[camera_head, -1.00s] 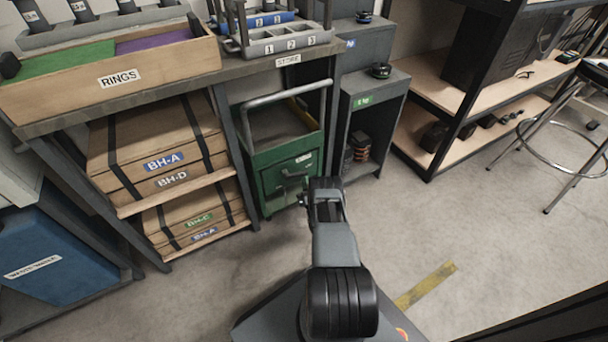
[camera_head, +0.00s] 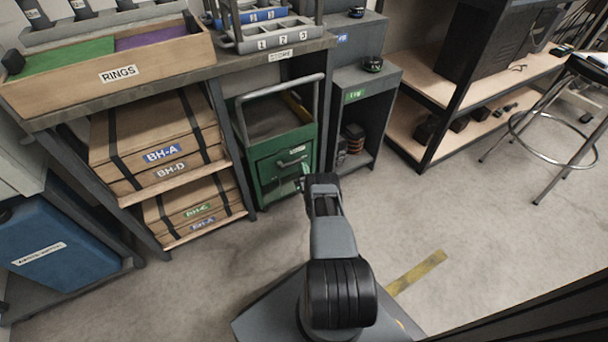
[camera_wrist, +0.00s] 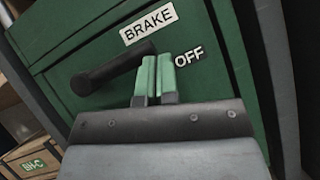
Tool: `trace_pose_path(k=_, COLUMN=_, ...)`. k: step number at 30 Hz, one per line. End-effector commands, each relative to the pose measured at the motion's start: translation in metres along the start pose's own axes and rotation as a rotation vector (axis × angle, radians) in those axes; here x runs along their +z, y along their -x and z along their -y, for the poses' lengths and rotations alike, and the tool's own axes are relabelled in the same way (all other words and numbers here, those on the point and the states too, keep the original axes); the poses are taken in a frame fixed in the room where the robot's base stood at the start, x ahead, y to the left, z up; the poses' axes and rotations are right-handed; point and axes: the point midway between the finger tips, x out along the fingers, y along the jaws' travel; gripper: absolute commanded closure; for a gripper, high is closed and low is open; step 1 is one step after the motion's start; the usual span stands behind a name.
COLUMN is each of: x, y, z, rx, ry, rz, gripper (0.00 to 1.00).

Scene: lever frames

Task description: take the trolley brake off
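The green trolley (camera_head: 283,150) stands under the bench, its front facing me. In the wrist view its green front (camera_wrist: 215,75) fills the picture, with a BRAKE label (camera_wrist: 149,23) and an OFF label (camera_wrist: 188,57). A black brake lever (camera_wrist: 112,70) lies just below the BRAKE label, slanting up to the right. My gripper (camera_wrist: 156,62) has its green fingers close together, just right of the lever and left of OFF. I see nothing between the fingers. Whether they touch the lever is unclear. In the head view my gripper (camera_head: 306,172) is at the trolley's front right.
Shelves with wooden cases (camera_head: 165,150) stand left of the trolley; a grey cabinet (camera_head: 385,95) stands close on its right. A stool (camera_head: 560,125) is far right. The floor at front right is open.

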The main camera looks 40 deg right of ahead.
Motion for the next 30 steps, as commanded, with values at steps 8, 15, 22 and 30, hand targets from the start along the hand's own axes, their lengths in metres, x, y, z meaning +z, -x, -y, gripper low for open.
trace_pose_path(k=8, x=-0.003, y=-0.001, z=-0.007, rx=0.009, ry=-0.007, rz=-0.004, gripper=1.0)
trace_pose_path(k=15, x=-0.014, y=0.008, z=-0.004, rx=0.01, ry=-0.008, rz=-0.006, gripper=1.0)
trace_pose_path(k=22, x=-0.035, y=0.034, z=0.008, rx=0.002, ry=-0.006, rz=-0.005, gripper=1.0)
trace_pose_path(k=30, x=-0.028, y=0.086, z=0.016, rx=0.001, ry=-0.006, rz=-0.004, gripper=1.0)
